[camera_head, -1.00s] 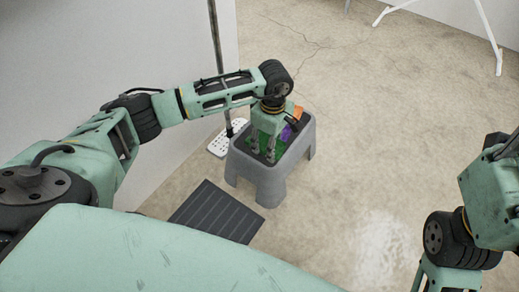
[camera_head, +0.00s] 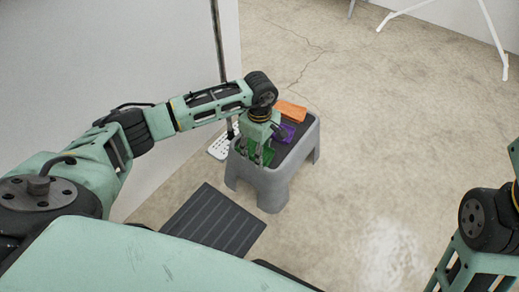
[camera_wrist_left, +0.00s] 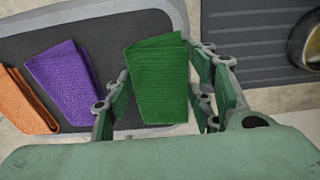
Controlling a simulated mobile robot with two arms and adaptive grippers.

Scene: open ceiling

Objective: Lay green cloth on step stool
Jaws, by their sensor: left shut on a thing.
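A grey step stool (camera_head: 271,185) with a dark top stands on the floor, mid-picture in the head view; its top (camera_wrist_left: 112,55) fills much of the left wrist view. My left gripper (camera_head: 259,160) points down at the stool's near-left end. It is shut on the folded green cloth (camera_wrist_left: 158,85), which lies between its fingers at the edge of the stool top. In the head view the green cloth (camera_head: 269,155) is partly hidden by the fingers. I cannot tell whether it rests fully on the top. My right gripper is out of view.
A purple cloth (camera_head: 283,133) and an orange cloth (camera_head: 291,111) lie on the stool top beside the green one. A dark ribbed mat (camera_head: 213,221) lies on the floor in front. A white perforated plate (camera_head: 219,147) and a wall are left. Floor to the right is clear.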

